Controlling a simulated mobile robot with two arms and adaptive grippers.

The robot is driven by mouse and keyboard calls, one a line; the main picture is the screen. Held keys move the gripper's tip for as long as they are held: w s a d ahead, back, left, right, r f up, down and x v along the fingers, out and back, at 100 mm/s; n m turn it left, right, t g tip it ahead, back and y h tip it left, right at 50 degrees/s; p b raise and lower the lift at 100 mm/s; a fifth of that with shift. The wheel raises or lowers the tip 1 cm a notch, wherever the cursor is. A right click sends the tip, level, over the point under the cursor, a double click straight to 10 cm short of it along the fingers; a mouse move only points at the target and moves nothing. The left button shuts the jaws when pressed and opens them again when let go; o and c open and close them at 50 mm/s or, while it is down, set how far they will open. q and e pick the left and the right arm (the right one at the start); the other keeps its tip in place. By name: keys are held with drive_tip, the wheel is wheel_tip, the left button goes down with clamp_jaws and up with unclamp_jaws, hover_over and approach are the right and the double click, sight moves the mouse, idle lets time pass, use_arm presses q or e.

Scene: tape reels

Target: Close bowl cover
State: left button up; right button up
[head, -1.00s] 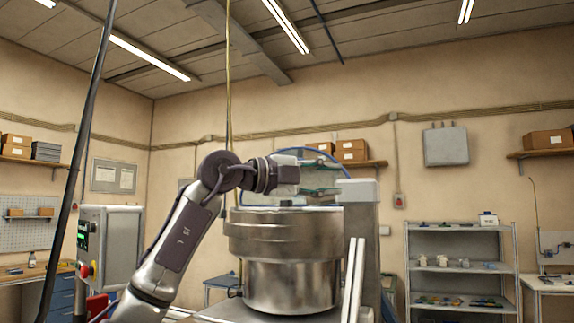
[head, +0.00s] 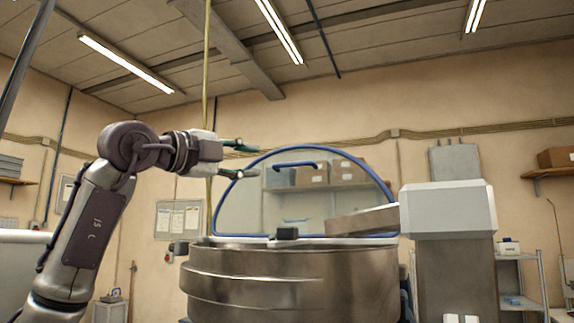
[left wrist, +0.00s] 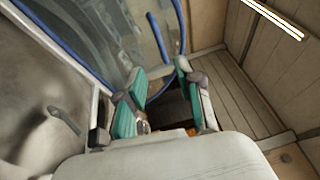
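The bowl cover (head: 245,205) is a clear half-round panel with a blue rim and a small blue handle (head: 293,164). It stands raised above the wide metal bowl (head: 290,285). My left gripper (head: 248,160) is open and empty, with its green-padded fingers near the upper left of the blue rim. In the head view I cannot tell whether they touch it. In the left wrist view, the open fingers (left wrist: 160,95) have nothing between them, and the blue rim (left wrist: 55,45) runs past on the left. My right gripper is not in view.
A grey machine column (head: 450,215) stands right of the bowl. A tilted metal part (head: 362,221) lies over the bowl's right side. A wall shelf with boxes (head: 345,172) shows behind the cover. Open air lies above the bowl and left gripper.

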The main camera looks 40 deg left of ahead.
sight(291, 165)
use_arm(q)
drive_tip(key=w+p, duration=0.1)
drive_tip(key=w, duration=0.2)
drive_tip(key=w+d+p, duration=0.1)
drive_tip(key=w+p, duration=0.1)
drive_tip(key=w, duration=0.1)
drive_tip(key=w+r+p, duration=0.1)
drive_tip(key=w, duration=0.3)
drive_tip(key=shift+d+r, duration=0.1)
drive_tip(key=shift+d, duration=0.25)
drive_tip(key=shift+w+d+p, duration=0.3)
drive_tip(key=shift+w+p, duration=0.15)
drive_tip(key=shift+w, duration=0.1)
drive_tip(key=shift+w+a, duration=0.1)
drive_tip(key=shift+c, duration=0.4)
clamp_jaws()
